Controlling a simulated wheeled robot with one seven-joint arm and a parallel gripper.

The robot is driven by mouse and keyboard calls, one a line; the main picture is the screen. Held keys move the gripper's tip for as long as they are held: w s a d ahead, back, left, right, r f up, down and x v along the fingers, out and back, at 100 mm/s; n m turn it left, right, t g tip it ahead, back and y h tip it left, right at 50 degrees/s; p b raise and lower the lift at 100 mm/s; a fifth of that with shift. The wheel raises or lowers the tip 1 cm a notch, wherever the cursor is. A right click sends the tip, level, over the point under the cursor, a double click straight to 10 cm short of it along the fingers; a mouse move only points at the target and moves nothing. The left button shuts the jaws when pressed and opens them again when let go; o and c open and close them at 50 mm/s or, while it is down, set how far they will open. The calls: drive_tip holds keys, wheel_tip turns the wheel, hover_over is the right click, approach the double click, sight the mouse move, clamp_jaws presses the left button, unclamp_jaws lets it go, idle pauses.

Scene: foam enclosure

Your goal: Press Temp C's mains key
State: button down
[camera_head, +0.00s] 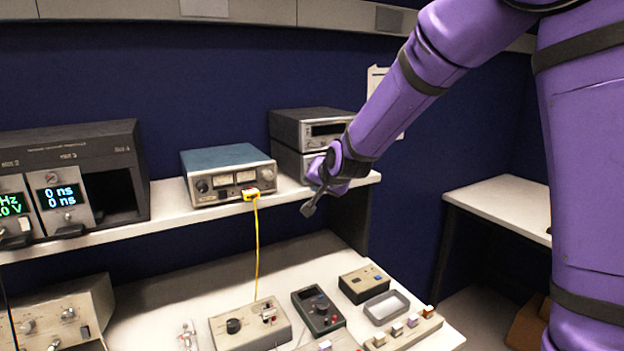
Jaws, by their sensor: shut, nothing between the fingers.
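My gripper (308,209) is shut and empty, pointing down and left in front of the shelf's right end. Just behind it stand two stacked dark instruments, an upper one (312,128) with a dark display and a lower one (287,161) partly hidden by my gripper and wrist. A blue-topped instrument (225,162) with two meters and a yellow cable stands to the left on the same shelf. I cannot read a Temp C label on any unit, and I cannot make out a mains key.
A large black rack (70,150) with lit displays fills the shelf's left part. The yellow cable (257,250) hangs to a beige box (250,325) on the lower bench, among several small boxes and a grey tray (386,307). A side table (505,207) stands right.

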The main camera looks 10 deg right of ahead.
drive_tip(key=shift+w, duration=0.15)
drive_tip(key=shift+w+a, duration=0.1)
drive_tip(key=shift+w, duration=0.2)
drive_tip(key=shift+w+a, duration=0.1)
drive_tip(key=shift+w, duration=0.2)
idle(0.9)
drive_tip(key=shift+s, duration=0.1)
drive_tip(key=shift+s+d, duration=0.25)
drive_tip(key=shift+s, duration=0.4)
drive_tip(key=shift+s+d, duration=0.2)
drive_tip(key=shift+s, duration=0.6)
drive_tip(key=shift+s+d, duration=0.2)
drive_tip(key=shift+s, duration=0.6)
drive_tip(key=shift+s+d, duration=0.2)
drive_tip(key=shift+s, duration=0.6)
